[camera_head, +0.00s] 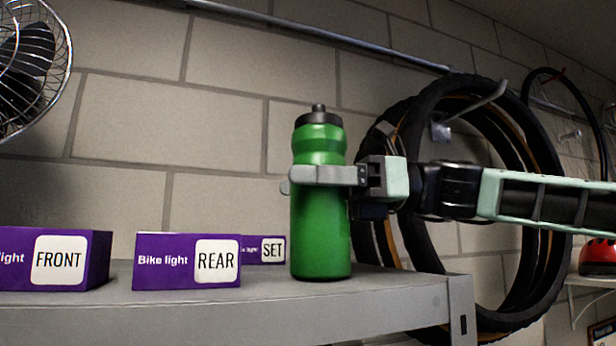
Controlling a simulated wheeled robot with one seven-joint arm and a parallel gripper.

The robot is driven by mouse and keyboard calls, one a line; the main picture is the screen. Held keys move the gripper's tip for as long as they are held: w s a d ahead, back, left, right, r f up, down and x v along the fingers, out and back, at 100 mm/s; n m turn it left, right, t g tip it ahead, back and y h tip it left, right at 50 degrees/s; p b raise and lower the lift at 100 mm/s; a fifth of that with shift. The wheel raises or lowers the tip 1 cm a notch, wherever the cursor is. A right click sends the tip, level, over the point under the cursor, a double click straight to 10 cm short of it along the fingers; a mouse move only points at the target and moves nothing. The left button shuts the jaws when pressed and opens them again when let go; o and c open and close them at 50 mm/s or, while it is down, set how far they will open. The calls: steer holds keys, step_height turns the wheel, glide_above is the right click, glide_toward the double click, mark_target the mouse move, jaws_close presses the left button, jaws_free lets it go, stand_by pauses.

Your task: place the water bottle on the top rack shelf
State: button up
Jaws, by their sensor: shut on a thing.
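The green water bottle (320,235) with a black cap stands upright at the right part of the grey rack shelf (390,306). Its base appears to be at the shelf surface, but I cannot tell for certain whether it touches. My gripper (322,176) comes in from the right and is shut around the bottle's upper body, just below the neck. One finger crosses the front of the bottle; the other is mostly hidden behind it.
Purple bike light boxes marked FRONT (95,262), REAR (175,278) and SET (262,258) sit left of the bottle. A fan (30,60) is at upper left. Tyres (535,190) hang on the wall behind my arm. A red helmet (597,256) is at far right.

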steer(key=shift+f, duration=0.2)
steer(key=o, duration=1)
steer(key=shift+r, duration=0.1)
steer(key=w+d+b, duration=0.1)
steer(key=d+b, duration=0.3)
steer(key=d, duration=0.8)
steer(key=shift+w, duration=0.25)
